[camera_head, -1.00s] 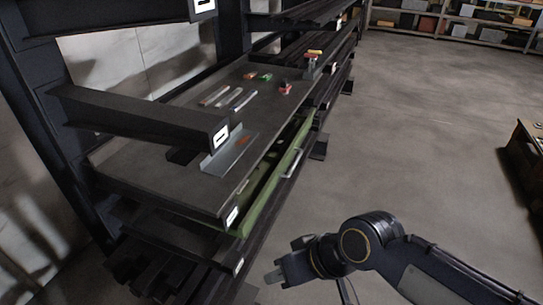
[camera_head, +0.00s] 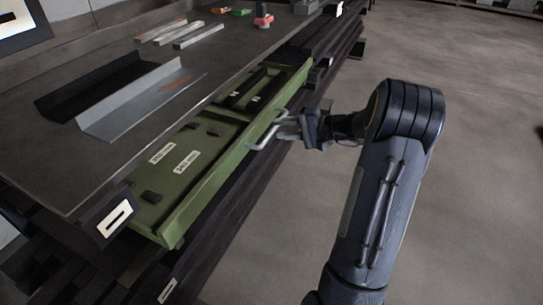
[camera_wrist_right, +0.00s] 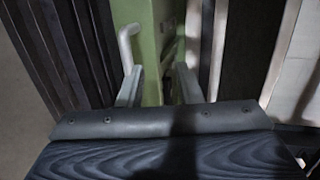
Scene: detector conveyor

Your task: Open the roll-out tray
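The green roll-out tray (camera_head: 206,189) is partly out from under the dark worktop, with part of its inside showing. Its pale loop handle (camera_head: 268,131) is on the front wall. My right gripper (camera_head: 284,127) is at the handle, its fingertips overlapping it in the head view. In the right wrist view the fingers (camera_wrist_right: 159,84) stand apart with the green tray front (camera_wrist_right: 152,50) beyond them. There the handle (camera_wrist_right: 126,44) shows by the left finger; its lower part is hidden, so contact is unclear. My left gripper is not in view.
The worktop (camera_head: 60,170) holds a grey angled bracket (camera_head: 135,105), pale bars (camera_head: 190,36) and a red-based part (camera_head: 263,20). Dark shelf rails run below and beyond the tray. The floor (camera_head: 470,130) to the right is clear.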

